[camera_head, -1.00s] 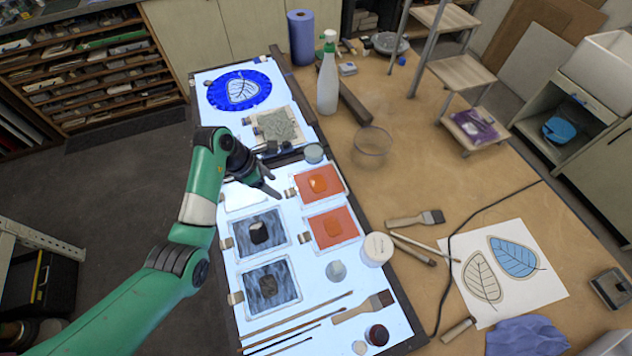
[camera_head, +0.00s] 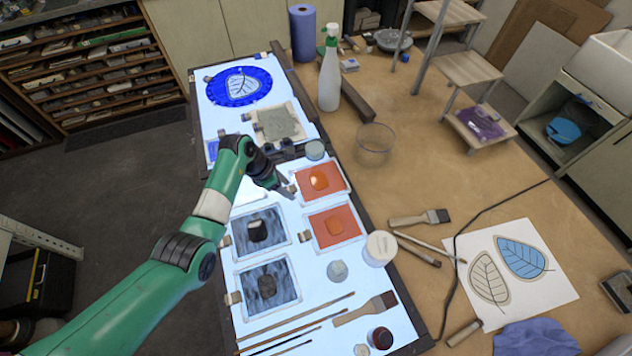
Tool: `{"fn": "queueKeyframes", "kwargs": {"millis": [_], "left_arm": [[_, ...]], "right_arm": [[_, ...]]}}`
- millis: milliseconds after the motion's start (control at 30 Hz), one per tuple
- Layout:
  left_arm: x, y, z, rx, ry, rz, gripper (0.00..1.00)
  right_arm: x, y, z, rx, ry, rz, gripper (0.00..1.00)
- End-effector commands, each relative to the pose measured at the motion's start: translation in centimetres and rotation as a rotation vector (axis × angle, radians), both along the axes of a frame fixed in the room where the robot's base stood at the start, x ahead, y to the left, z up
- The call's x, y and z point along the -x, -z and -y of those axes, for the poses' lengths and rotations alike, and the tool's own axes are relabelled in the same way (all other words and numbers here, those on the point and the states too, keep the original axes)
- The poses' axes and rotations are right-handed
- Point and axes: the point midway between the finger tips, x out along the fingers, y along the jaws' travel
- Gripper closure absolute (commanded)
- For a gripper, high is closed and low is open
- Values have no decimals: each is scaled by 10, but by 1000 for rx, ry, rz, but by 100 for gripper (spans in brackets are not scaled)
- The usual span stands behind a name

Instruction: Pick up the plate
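A round blue plate (camera_head: 212,92) with a pale leaf design lies flat on the lit panel at the far left of the workbench. My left gripper (camera_head: 284,188) is well below and to the right of the plate in the picture, over the middle of the panel. It is near the left edge of the upper orange glass sheet (camera_head: 334,187). The fingers are small and seen from behind, so their opening is unclear. Nothing is visibly held. My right gripper is not in view.
A grey-green sheet (camera_head: 278,124) lies between the plate and my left gripper. A spray bottle (camera_head: 329,80) and a blue paper roll (camera_head: 302,34) stand right of the plate. Jars, brushes and a clear bowl (camera_head: 375,145) are further right and nearer.

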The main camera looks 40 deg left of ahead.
Motion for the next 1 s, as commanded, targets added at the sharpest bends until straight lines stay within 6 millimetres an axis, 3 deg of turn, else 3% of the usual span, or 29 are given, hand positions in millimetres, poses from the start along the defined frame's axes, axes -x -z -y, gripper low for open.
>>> {"fn": "queueKeyframes", "kwargs": {"millis": [33, 200, 300, 767, 1000], "left_arm": [[0, 0, 0, 0, 0, 0, 56], [0, 0, 0, 0, 0, 0, 86], [0, 0, 0, 0, 0, 0, 100], [0, -4, 0, 0, 0, 2, 100], [-2, -36, 0, 0, 0, 5, 100]], "right_arm": [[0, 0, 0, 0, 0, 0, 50], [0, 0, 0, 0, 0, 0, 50], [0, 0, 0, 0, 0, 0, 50], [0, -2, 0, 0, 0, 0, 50], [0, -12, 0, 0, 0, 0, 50]]}}
